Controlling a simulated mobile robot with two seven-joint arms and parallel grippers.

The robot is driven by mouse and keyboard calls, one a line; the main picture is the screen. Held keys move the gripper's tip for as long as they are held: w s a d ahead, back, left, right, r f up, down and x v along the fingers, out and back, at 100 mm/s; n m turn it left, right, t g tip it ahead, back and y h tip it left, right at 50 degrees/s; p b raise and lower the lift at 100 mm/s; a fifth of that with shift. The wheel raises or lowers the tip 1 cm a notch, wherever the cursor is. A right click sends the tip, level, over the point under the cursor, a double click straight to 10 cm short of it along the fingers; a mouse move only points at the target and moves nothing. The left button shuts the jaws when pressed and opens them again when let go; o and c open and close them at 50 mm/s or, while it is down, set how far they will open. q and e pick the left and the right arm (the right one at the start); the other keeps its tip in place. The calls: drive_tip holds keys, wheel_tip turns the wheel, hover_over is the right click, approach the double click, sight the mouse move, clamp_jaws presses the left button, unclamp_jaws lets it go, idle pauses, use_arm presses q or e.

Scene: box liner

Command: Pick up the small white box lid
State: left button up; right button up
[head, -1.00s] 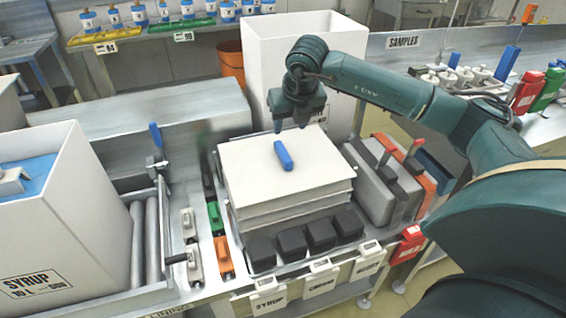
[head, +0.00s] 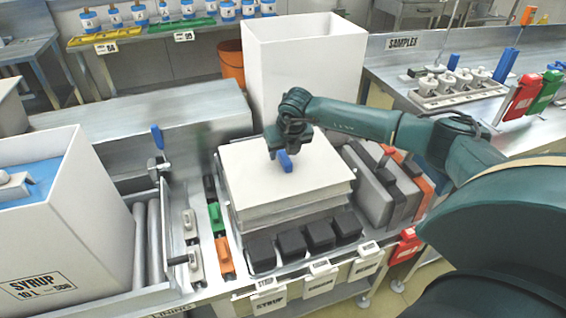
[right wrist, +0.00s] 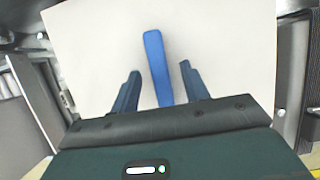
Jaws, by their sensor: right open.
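A flat white square lid (head: 312,178) lies on top of a stack of similar white pieces in the middle of the bench. A blue bar handle (head: 285,162) stands at its middle. My right gripper (head: 279,154) is just above and around the handle, partly hiding it. In the right wrist view the handle (right wrist: 154,52) runs between the two open fingers (right wrist: 158,82), with a gap on each side, over the white lid surface (right wrist: 90,45). Whether the fingers reach down to the handle's height is hard to tell. My left gripper is out of view.
A tall white open box (head: 300,75) stands behind the stack. Several black blocks (head: 290,243) sit in front, and grey cases (head: 375,190) stand at right. A white box labelled SYRUP (head: 70,240) and metal rollers (head: 147,245) are at left.

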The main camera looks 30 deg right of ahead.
drive_tip(key=shift+f+b, duration=0.25)
drive_tip(key=shift+b, duration=0.1)
idle(0.4)
drive_tip(key=shift+c, duration=0.3)
clamp_jaws()
idle(0.4)
